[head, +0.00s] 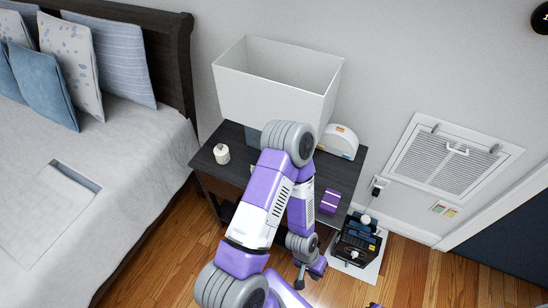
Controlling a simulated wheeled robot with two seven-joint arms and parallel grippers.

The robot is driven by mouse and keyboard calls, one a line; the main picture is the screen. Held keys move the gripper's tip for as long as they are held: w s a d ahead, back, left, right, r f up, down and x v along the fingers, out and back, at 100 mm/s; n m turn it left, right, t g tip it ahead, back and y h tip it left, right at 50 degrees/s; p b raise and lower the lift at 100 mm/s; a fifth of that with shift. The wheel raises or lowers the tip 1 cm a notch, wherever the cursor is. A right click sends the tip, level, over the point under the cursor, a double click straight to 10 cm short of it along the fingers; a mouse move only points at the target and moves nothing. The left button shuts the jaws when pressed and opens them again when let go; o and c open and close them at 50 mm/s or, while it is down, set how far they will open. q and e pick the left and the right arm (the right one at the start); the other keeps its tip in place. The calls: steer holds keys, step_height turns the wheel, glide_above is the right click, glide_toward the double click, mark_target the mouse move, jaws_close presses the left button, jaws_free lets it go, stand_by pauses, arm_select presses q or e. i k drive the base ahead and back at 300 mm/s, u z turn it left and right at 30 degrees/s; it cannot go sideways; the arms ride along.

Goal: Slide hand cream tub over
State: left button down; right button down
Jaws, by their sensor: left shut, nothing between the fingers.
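A small white tub with a lid (221,153), which looks like the hand cream tub, stands upright on the left part of the dark nightstand (205,160). My left arm reaches up over the nightstand and bends back down. My left gripper (310,276) is at the nightstand's front side, low in the picture, to the right of and well apart from the tub. It is small and partly hidden by my own arm; it looks shut and empty. My right gripper is not in view.
A large white lampshade (275,80) stands at the back of the nightstand. A white rounded device (338,141) and a purple box (330,201) are on its right side. A black machine (357,240) stands right of it. The bed (130,180) is left.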

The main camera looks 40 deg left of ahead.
mark_target(224, 160)
steer(key=z, duration=1.1)
steer(key=k, duration=1.7)
steer(key=u, duration=2.25)
steer(key=i, duration=1)
